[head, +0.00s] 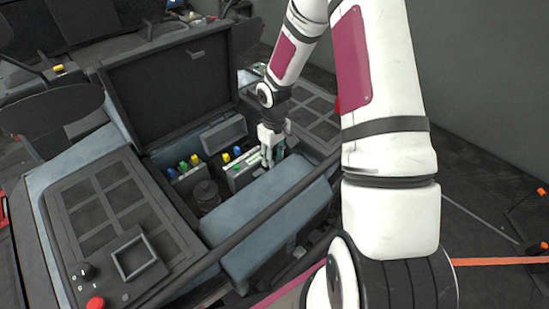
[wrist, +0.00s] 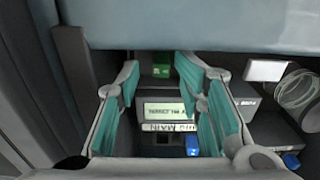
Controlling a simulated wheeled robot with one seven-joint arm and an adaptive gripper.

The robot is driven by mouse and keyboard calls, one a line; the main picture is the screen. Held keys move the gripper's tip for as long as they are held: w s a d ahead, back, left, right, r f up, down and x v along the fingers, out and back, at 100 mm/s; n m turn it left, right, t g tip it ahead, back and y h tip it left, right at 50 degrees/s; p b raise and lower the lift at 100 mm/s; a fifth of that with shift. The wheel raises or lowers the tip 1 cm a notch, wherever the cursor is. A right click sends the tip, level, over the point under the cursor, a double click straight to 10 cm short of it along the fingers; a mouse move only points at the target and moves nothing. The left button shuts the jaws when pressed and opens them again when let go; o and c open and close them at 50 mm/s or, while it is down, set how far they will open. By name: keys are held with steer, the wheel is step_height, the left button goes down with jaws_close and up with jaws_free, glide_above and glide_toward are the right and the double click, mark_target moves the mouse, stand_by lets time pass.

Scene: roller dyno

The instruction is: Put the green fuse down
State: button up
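My gripper (head: 270,150) reaches down into the open console, and its teal-padded fingers also show in the wrist view (wrist: 158,82). The fingers stand apart, with no object visibly clamped between them. A small green block (wrist: 162,70), which looks like the green fuse, sits just beyond the fingertips in the wrist view, near the gap between them. I cannot tell whether it touches a finger. In the head view a green-topped piece (head: 183,166) stands in a row inside the console, but I cannot tell whether it is the same one.
A small display unit (wrist: 165,110) labelled MAIN lies below the fingers, with a blue piece (wrist: 192,145) beside it. A raised dark lid (head: 165,95) stands behind the console well. A padded blue-grey front edge (head: 265,215) borders it closely.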

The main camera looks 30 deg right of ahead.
steer(key=s+a+r+t+h, duration=0.1)
steer(key=a+r, duration=0.1)
steer(key=r, duration=0.8)
steer(key=s+a+r, duration=0.1)
steer(key=s+r, duration=0.1)
steer(key=r, duration=0.8)
steer(key=s+a+r+m+t, duration=0.1)
steer(key=s+a+r+t, duration=0.1)
steer(key=s+a+r, duration=0.3)
steer(key=s+a+r+m+t+y, duration=0.1)
steer(key=s+a+r+t, duration=0.1)
steer(key=s+a+r, duration=0.3)
steer(key=s+r, duration=0.4)
steer(key=s, duration=0.5)
steer(key=shift+a+r+t, duration=0.2)
steer(key=shift+r+t, duration=0.1)
steer(key=shift+r, duration=0.05)
steer(key=shift+r, duration=0.6)
